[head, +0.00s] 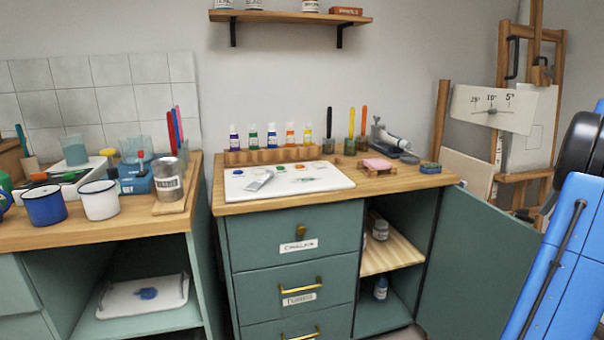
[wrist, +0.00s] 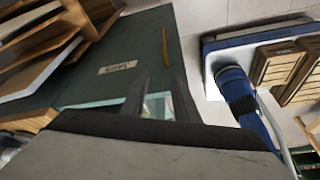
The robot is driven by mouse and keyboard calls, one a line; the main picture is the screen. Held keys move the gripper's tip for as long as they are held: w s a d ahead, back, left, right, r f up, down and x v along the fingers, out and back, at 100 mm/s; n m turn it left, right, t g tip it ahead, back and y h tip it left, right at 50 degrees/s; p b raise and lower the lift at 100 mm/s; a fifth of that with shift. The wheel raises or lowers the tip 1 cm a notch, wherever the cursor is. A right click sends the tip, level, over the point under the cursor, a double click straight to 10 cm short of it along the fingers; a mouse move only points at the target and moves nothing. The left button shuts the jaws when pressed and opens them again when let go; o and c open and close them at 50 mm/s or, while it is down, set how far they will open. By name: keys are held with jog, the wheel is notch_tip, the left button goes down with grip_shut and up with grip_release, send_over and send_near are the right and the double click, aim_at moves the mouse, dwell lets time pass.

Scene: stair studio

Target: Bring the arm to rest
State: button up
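My gripper (wrist: 159,80) shows in the wrist view with its two dark fingers apart. I see nothing held between them. The fingers appear in front of a green cabinet door (wrist: 110,45) with a label and a brass handle; the distance to it is hard to tell. In the head view, my blue arm stands at the far right edge, and the gripper itself is out of that picture. The open cabinet door (head: 485,260) is to the left of the arm there.
The middle counter (head: 400,183) holds a white palette board (head: 320,182), paint bottles and a pink sponge (head: 377,164). The left counter holds mugs and a tin (head: 168,178). An easel (head: 545,110) stands behind the door. The cabinet shelf (head: 392,255) is exposed.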

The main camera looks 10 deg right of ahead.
jog(key=w+a+r+m+h, duration=0.1)
jog(key=w+a+m+h, duration=0.15)
jog(key=a, duration=1.55)
jog(key=w+a+r+m+h, duration=0.15)
jog(key=a+m, duration=0.25)
jog(key=a, duration=1.3)
jog(key=s+a+f+m+t, duration=0.1)
jog(key=s+a+f+m, duration=0.1)
jog(key=s+a+f, duration=0.2)
jog(key=s+a+f+m+t, duration=0.1)
jog(key=s+a+f, duration=0.4)
jog(key=a, duration=0.6)
jog(key=s+a+f+m+t, duration=0.1)
jog(key=s+a+f+m, duration=0.2)
jog(key=s+a, duration=0.4)
jog(key=shift+s+a+f+m, duration=0.2)
jog(key=shift+f+m, duration=0.15)
jog(key=shift+f, duration=0.55)
